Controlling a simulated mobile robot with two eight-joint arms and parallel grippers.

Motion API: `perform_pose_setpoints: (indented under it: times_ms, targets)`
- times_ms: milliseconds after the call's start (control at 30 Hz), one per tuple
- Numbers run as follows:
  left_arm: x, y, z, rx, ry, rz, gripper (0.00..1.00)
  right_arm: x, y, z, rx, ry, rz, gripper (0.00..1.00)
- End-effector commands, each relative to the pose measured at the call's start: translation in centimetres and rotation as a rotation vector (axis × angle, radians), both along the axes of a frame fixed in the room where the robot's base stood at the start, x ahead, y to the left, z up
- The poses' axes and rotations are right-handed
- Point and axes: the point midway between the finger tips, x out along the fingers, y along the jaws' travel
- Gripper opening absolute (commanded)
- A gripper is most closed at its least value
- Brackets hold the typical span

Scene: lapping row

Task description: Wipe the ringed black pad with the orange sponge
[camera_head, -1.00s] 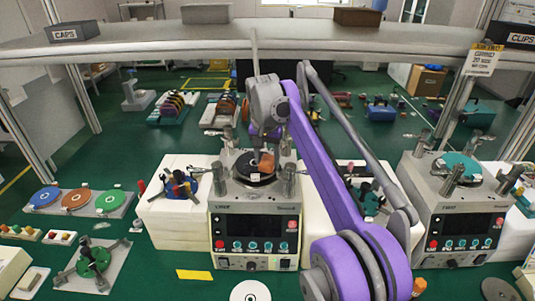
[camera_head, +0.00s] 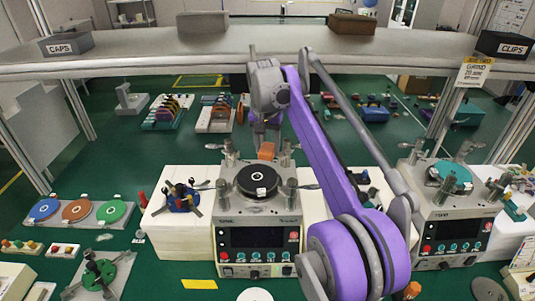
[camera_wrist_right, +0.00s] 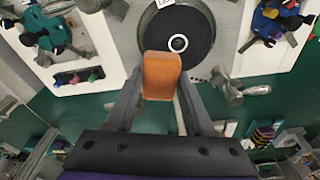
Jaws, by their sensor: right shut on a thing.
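The black pad (camera_head: 257,180) lies on top of the left machine, with a white ring at its middle. It also shows in the right wrist view (camera_wrist_right: 200,50). My right gripper (camera_head: 266,146) is shut on the orange sponge (camera_head: 266,151), at the far side of the pad in the head view. In the right wrist view the sponge (camera_wrist_right: 161,75) sits between the two fingers and overlaps the pad's edge in the picture. I cannot tell whether it touches the pad. My left gripper is not in view.
Upright posts (camera_head: 229,152) stand around the pad. A second machine with a teal pad (camera_head: 448,172) is to the right. A shelf (camera_head: 200,48) crosses above. Coloured discs (camera_head: 77,210) lie at the left. A yellow card (camera_head: 199,284) lies in front.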

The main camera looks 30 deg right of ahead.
Motion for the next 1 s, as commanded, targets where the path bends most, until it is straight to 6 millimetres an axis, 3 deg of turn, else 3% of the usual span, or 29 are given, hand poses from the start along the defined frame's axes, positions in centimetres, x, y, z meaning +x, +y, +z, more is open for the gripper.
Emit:
perform_pose_setpoints:
  times_ms: [300, 567, 1000]
  targets:
    - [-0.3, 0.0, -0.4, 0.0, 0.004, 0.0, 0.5, -0.2, 0.0, -0.4, 0.0, 0.006, -0.001, 0.0]
    - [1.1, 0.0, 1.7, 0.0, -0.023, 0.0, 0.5, 0.0, 0.0, 2.4, -0.001, -0.001, 0.0, 0.0]
    - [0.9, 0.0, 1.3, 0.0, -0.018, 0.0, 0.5, -0.2, 0.0, 6.1, 0.0, 0.006, -0.001, 0.0]
